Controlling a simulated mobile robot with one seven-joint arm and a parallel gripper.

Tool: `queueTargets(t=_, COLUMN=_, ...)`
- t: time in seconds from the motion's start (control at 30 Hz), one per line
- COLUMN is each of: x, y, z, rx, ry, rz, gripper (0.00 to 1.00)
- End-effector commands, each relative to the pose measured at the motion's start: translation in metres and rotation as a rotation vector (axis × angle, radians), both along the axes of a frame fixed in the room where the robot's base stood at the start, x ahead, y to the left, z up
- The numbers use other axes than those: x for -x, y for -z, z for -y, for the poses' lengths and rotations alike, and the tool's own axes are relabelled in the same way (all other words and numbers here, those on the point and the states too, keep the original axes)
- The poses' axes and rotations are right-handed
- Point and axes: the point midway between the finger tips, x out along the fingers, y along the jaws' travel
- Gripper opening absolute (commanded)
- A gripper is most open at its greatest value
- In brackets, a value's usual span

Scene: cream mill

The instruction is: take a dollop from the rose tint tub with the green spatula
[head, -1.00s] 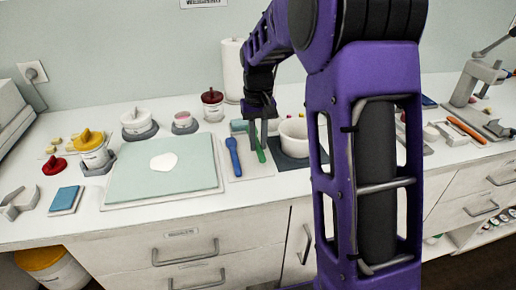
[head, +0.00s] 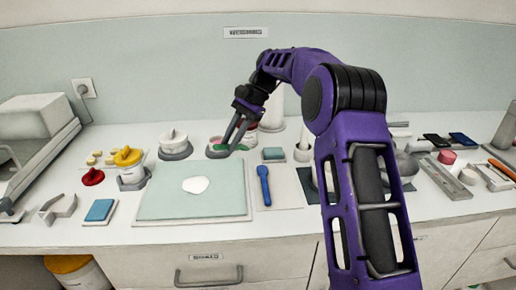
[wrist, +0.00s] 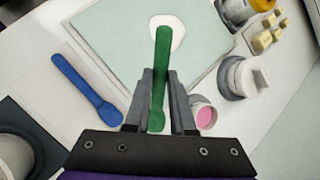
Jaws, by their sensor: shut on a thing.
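My gripper (head: 231,141) is shut on the green spatula (wrist: 162,65). In the wrist view the spatula lies between the fingers and extends up the picture, over the white dollop on the mat. That tub is small, in a grey holder, and partly hidden by my gripper. In the wrist view the open tub with its pink content (wrist: 205,117) is right of the fingers, partly covered. I cannot tell whether the spatula touches it.
A pale green mat (head: 165,206) bears a white dollop (head: 196,185). The blue spatula (head: 264,185) lies on a rest at its right. A white-lidded tub (head: 174,142) and a yellow-lidded tub (head: 129,168) stand left of my gripper. A red-lidded jar stands close behind it.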

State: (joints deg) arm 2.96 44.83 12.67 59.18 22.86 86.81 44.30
Motion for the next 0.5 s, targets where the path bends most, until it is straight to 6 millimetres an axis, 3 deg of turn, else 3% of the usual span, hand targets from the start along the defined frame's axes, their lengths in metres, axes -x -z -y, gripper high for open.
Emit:
queueTargets(t=0.2, x=-0.032, y=-0.019, z=-0.039, rx=-0.259, ry=0.36, rz=-0.062, gripper=0.0)
queueTargets(t=0.5, x=-0.077, y=-0.053, z=-0.068, rx=-0.572, ry=0.729, rz=-0.02, gripper=0.0)
